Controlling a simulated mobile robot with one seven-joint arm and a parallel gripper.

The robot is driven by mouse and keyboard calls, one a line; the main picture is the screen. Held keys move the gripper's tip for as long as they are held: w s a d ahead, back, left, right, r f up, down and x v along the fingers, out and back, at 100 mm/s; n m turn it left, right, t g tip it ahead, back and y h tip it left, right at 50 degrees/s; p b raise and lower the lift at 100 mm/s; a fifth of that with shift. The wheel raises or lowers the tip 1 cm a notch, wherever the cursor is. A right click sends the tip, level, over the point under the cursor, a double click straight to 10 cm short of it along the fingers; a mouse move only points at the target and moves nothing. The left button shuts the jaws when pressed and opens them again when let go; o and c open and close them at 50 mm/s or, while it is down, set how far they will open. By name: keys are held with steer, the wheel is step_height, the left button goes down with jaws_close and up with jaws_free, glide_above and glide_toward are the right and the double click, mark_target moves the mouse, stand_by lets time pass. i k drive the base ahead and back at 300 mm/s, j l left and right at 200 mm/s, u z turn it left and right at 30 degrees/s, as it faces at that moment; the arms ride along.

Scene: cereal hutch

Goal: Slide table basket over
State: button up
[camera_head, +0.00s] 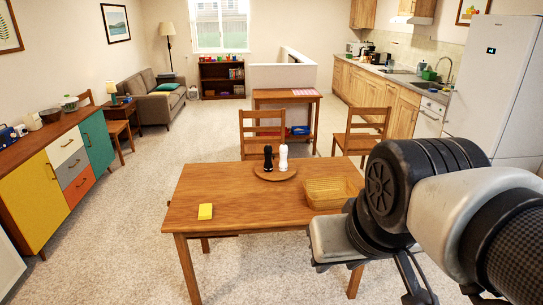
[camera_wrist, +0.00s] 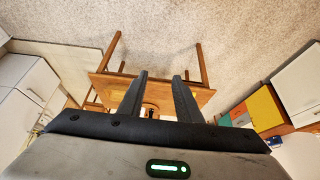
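A yellow woven basket (camera_head: 330,192) sits on the right part of the wooden table (camera_head: 235,185). My arm partly blocks the view near its right end. In the wrist view, my gripper (camera_wrist: 160,76) is empty, with its two dark fingers spread apart. Part of the table (camera_wrist: 202,97) shows beyond the fingers, seen upside down. The gripper is apart from the basket and touches nothing that I can see.
A round wooden tray (camera_head: 262,175) holds a black mill (camera_head: 268,158) and a white mill (camera_head: 283,158) left of the basket. A yellow sponge-like block (camera_head: 205,211) lies at the table's front left. Chairs (camera_head: 262,130) (camera_head: 362,133) stand behind. The table's middle front is clear.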

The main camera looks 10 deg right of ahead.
mark_target(327, 192)
steer(key=i+l+z, duration=0.1)
steer(key=i+l, duration=0.2)
steer(key=i, duration=0.15)
steer(key=i+l, duration=0.25)
steer(key=i, duration=0.15)
steer(key=i+l+z, duration=0.15)
steer(key=i, duration=0.3)
steer(key=i+l, duration=0.3)
steer(key=i, duration=0.15)
steer(key=i+l+z, duration=0.15)
steer(key=i, duration=0.3)
